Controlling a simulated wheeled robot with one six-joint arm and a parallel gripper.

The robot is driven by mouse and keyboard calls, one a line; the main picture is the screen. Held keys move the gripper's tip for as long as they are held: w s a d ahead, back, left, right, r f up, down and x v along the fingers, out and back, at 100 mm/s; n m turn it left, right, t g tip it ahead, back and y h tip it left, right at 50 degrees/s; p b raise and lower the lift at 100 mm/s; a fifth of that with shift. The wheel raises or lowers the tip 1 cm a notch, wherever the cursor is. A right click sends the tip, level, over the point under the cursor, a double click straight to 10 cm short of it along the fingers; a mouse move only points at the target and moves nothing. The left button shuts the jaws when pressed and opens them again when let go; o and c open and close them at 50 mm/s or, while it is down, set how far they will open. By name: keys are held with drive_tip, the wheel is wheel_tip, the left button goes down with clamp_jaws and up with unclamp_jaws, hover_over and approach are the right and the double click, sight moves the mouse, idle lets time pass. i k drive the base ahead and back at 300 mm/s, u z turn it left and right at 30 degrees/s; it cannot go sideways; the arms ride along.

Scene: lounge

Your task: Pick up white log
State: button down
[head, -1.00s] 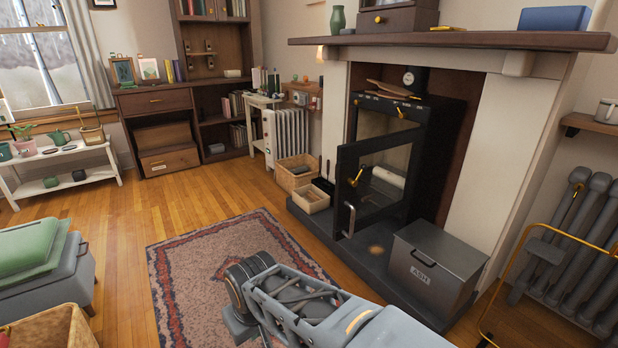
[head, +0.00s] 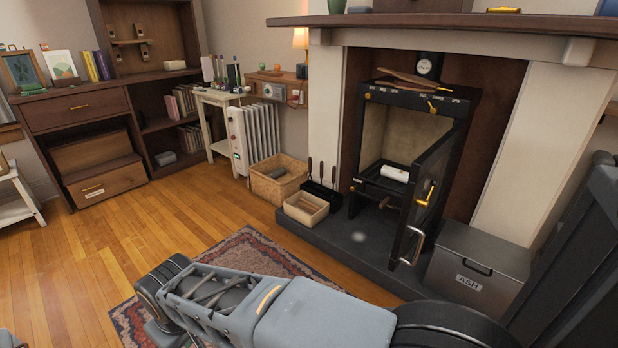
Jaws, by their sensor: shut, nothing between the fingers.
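The white log (head: 394,173) lies on its side inside the black stove (head: 364,140), near the front of its opening. The stove's glass door (head: 430,190) stands wide open, swung out to the right, with a brass knob and a pale handle (head: 415,246). My arm crosses the bottom of the head view, in front of the hearth and apart from the log. My gripper's fingers do not show.
A grey ash box (head: 478,268) stands on the hearth (head: 340,238), right of the door. A wicker basket (head: 278,180) and a small pale crate (head: 305,209) stand left of the stove. A mantel (head: 450,22) overhangs it. Wooden floor (head: 90,255) is clear at left.

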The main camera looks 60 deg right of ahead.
sight(388, 171)
drive_tip(key=z, duration=0.6)
drive_tip(key=i, duration=0.95)
drive_tip(key=z, duration=1.35)
drive_tip(key=i, duration=0.45)
drive_tip(key=z, duration=0.35)
